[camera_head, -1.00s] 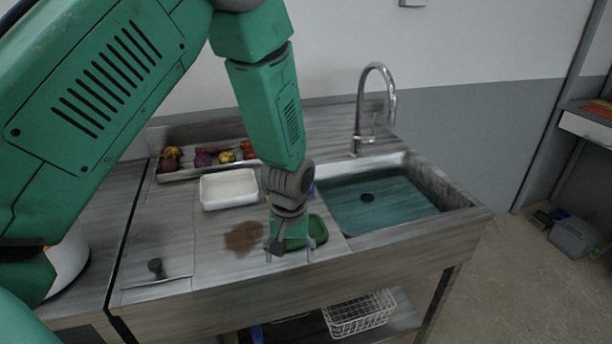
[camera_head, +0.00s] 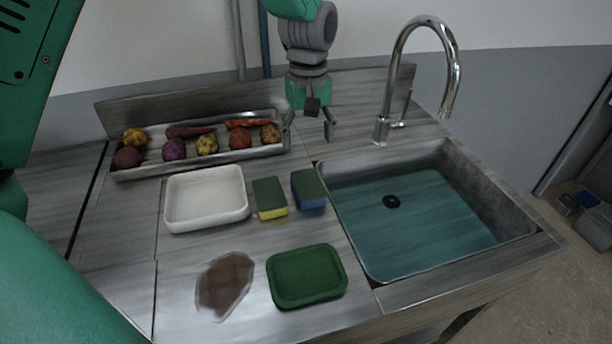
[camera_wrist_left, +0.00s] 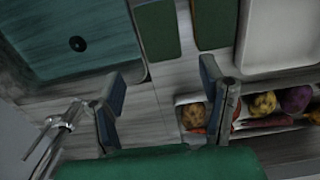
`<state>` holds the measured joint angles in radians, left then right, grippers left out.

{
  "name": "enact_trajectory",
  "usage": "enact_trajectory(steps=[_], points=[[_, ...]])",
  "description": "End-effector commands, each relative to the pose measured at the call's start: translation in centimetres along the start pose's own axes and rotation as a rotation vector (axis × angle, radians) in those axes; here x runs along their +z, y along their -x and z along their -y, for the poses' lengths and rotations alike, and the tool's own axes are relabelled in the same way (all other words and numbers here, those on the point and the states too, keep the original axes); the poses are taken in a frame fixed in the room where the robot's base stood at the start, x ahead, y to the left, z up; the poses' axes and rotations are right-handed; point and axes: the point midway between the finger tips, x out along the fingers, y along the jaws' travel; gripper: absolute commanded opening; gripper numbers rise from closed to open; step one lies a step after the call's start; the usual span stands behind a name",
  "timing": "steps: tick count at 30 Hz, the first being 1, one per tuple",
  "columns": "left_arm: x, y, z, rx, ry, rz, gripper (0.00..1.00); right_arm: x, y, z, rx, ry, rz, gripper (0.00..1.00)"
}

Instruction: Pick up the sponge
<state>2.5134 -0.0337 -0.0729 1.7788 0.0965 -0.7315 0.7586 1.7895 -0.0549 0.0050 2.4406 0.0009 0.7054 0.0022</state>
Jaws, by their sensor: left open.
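Two sponges lie on the counter between the white tray and the sink. The one with the yellow base (camera_head: 270,198) has a green top, and the one with the blue base (camera_head: 308,190) also has a green top. Both green tops show at the top of the left wrist view, one sponge (camera_wrist_left: 157,30) nearer the sink and the other sponge (camera_wrist_left: 214,22) nearer the white tray. My left gripper (camera_head: 310,138) is open and empty, above the back of the counter, behind the sponges. Its two fingers (camera_wrist_left: 165,100) are spread apart. My right gripper is not in view.
A white tray (camera_head: 168,213) and a green tray (camera_head: 340,283) stand near the sponges. A brown stain (camera_head: 225,283) lies at the front. A vegetable tray (camera_head: 135,174) is at the back. The sink (camera_head: 455,152) and tall faucet (camera_head: 398,60) are on the right.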

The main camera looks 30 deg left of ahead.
Motion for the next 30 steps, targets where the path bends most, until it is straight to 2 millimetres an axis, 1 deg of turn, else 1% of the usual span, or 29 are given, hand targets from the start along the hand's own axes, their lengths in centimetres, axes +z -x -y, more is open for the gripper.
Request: enact_trajectory(steps=[6,10,12,17,25,27,30], points=[[0.0,-4.5,-0.3,-0.008,-0.001,0.006,0.64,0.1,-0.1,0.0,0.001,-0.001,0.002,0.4],[-0.4,-6.9,-0.1,-0.004,-0.001,0.008,0.64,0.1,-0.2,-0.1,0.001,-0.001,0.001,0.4],[-0.6,-7.8,0.1,-0.001,-0.001,0.01,0.64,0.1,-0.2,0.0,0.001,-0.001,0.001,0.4],[-0.8,-8.8,0.5,0.002,-0.001,0.011,0.64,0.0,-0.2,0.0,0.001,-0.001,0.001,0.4],[-0.7,-12.5,0.5,-0.003,-0.001,0.011,0.64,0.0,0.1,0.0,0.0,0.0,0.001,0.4],[-0.6,-13.1,0.4,-0.002,-0.002,0.008,0.64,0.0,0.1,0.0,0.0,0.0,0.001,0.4],[-0.5,-13.5,0.3,-0.002,-0.002,0.005,0.64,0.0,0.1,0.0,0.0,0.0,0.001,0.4]])
